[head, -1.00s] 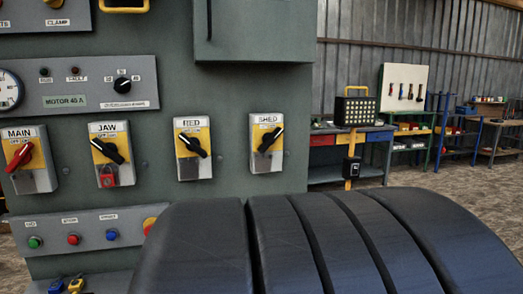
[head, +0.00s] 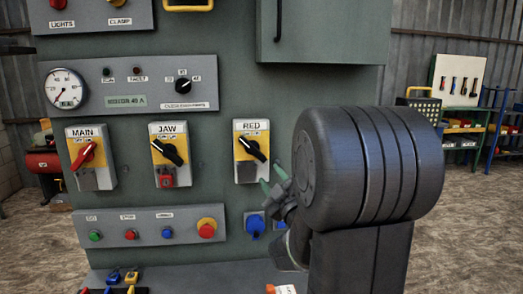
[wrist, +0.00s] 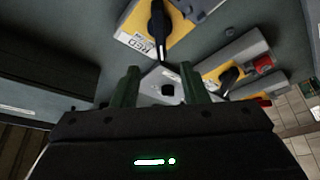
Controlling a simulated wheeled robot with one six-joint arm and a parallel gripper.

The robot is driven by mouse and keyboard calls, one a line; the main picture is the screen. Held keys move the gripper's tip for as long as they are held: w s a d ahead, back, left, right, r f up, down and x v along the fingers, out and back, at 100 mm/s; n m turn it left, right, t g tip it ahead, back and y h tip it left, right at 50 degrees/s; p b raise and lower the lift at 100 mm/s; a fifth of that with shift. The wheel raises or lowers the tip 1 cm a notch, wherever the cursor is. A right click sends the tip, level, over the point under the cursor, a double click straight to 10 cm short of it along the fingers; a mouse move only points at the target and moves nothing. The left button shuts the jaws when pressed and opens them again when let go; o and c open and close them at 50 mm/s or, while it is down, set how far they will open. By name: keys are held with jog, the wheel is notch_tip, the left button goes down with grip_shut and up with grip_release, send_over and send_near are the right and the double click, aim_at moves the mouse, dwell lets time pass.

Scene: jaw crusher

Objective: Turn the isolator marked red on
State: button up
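The isolator labelled RED (head: 251,150) is a grey box with a yellow plate and a black rotary handle (head: 252,149). The handle slants from upper left to lower right. My gripper (head: 271,188) is just below and right of this isolator, its two green fingers apart with nothing between them. In the wrist view, the RED isolator (wrist: 138,42) and its handle (wrist: 157,24) lie beyond the fingertips, near the top edge. My gripper (wrist: 159,72) shows open there and does not touch the handle. My arm hides the area right of RED in the head view.
Left of RED are the JAW isolator (head: 169,153) with a red padlock (head: 166,178), and the MAIN isolator (head: 90,156) with a red handle. A button strip (head: 150,226) is below, and a grey cabinet (head: 322,35) juts out above right.

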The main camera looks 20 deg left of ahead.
aim_at(253, 151)
jog(key=p+x, duration=0.4)
jog(key=x, duration=0.9)
jog(key=shift+w+a, duration=0.15)
jog(key=shift+w, duration=0.05)
grip_shut()
